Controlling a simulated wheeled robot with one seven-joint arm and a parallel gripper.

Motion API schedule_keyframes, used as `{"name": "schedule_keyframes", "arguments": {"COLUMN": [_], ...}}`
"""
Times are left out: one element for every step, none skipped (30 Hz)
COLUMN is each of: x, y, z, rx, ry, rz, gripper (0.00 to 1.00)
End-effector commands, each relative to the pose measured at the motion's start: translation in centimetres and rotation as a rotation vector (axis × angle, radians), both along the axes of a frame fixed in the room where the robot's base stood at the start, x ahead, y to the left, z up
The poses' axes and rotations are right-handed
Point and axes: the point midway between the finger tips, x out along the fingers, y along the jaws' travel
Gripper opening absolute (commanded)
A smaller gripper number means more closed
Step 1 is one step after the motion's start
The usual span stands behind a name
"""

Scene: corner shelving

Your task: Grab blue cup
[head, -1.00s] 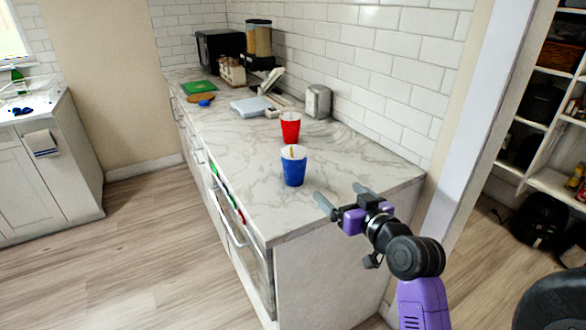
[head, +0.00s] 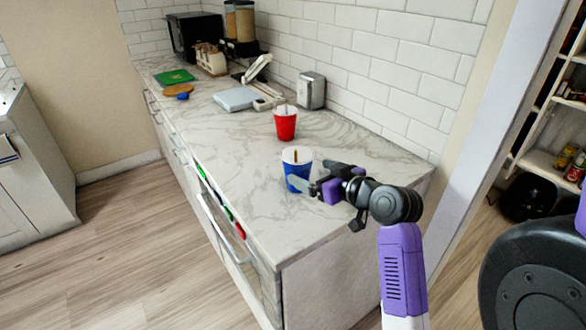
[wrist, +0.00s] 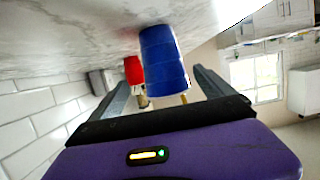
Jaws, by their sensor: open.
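The blue cup (head: 296,167) stands upright on the marble counter, with a white inside and a thin brownish stick-like thing in it. My gripper (head: 302,175) is open at the cup, its fingers reaching to the cup's right and front side. In the wrist view the blue cup (wrist: 163,60) appears between the two spread fingers of my gripper (wrist: 165,85). I cannot tell whether either finger touches the cup. One finger hides a small part of the cup in the head view.
A red cup (head: 285,123) stands on the marble counter (head: 230,165) behind the blue cup. A tiled wall bounds the right side.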

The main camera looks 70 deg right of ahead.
Motion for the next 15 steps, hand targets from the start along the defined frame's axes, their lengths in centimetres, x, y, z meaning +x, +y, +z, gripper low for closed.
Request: {"name": "schedule_keyframes", "arguments": {"x": [0.5,0.8,1.1,1.3,1.6,1.9,2.2,2.6,3.2,3.6,4.0,4.5,4.8,5.0,5.3], "y": [-0.2,-0.4,-0.6,-0.7,-0.8,-0.9,-1.0,-1.2,-1.4,-1.5,-1.7,-1.9,-2.2,-2.3,-2.5], "z": [-0.1,-0.2,-0.3,-0.4,-0.4,-0.6,-0.7,-0.8,-1.0,-1.1,-1.3,-1.4,-1.6,-1.7,-1.8], "rx": [0.001,0.001,0.001,0.0,0.0,0.001,0.002,0.002,0.002,0.002,0.001,0.001,0.002,0.002,0.001], "ry": [0.0,0.001,0.001,0.0,0.0,0.001,0.001,0.0,0.001,0.001,0.001,0.001,0.0,0.0,0.0], "rz": [0.002,0.002,0.001,0.0,0.0,0.001,0.002,0.002,0.002,0.002,0.001,0.002,0.001,0.001,0.0], "gripper": [0.92,0.92,0.92,0.92,0.92,0.92,0.92,0.92,0.92,0.92,0.92,0.92,0.92,0.92,0.92]}}
